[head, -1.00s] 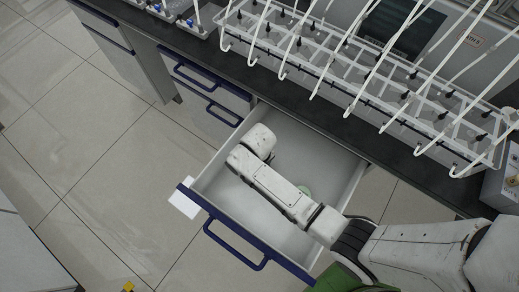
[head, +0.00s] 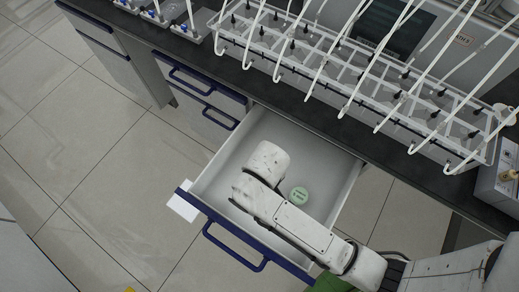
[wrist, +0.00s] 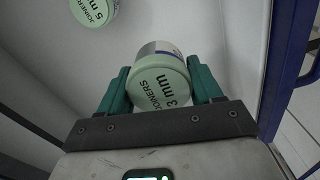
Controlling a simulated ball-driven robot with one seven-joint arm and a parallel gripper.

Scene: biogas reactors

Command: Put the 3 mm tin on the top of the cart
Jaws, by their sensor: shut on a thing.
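The 3 mm tin (wrist: 160,88) has a pale green lid marked "JOINERS 3 mm" and a silver side. In the wrist view it sits between the two green fingers of my gripper (wrist: 161,70), which is shut on it. A second green-lidded tin, marked 5 mm (wrist: 92,10), lies apart at the top left of that view. In the head view a green-lidded tin (head: 299,196) shows on the drawer floor beside my arm; its label is too small to read. My arm hides the gripper and held tin there. I cannot make out the cart in these frames.
The open grey drawer (head: 230,170) has a blue front handle (head: 235,250) and walls around my arm. A dark bench (head: 330,125) above it carries a clear rack (head: 350,75) with white tubes. Tiled floor (head: 90,190) is free at the left.

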